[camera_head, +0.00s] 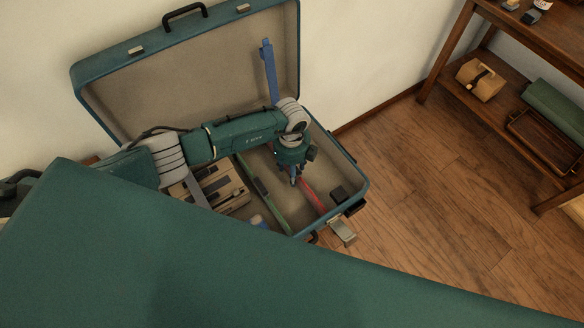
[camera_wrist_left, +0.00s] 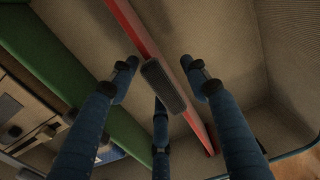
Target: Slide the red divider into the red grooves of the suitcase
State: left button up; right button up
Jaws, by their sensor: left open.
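The red divider (camera_head: 312,195) stands on edge inside the open teal suitcase (camera_head: 366,186), in its right part. In the left wrist view the red divider (camera_wrist_left: 201,128) runs diagonally and has a dark grey grip block (camera_wrist_left: 163,85) at its middle. My left gripper (camera_head: 295,182) points down over it; its blue fingers (camera_wrist_left: 158,80) are open and spread around the grip block, apparently without squeezing it. I cannot tell whether the divider's ends sit in the red grooves, as the arm and the view hide them. My right gripper is not in view.
A green divider (camera_head: 274,210) stands left of the red one. A blue divider (camera_head: 269,68) sticks up before the raised lid (camera_head: 180,55). A shelf (camera_head: 440,72) stands right; floor between is clear.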

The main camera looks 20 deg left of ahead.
pick_arm(q)
notch_tip(320, 180, up, 12)
dwell(0.5)
dwell(0.4)
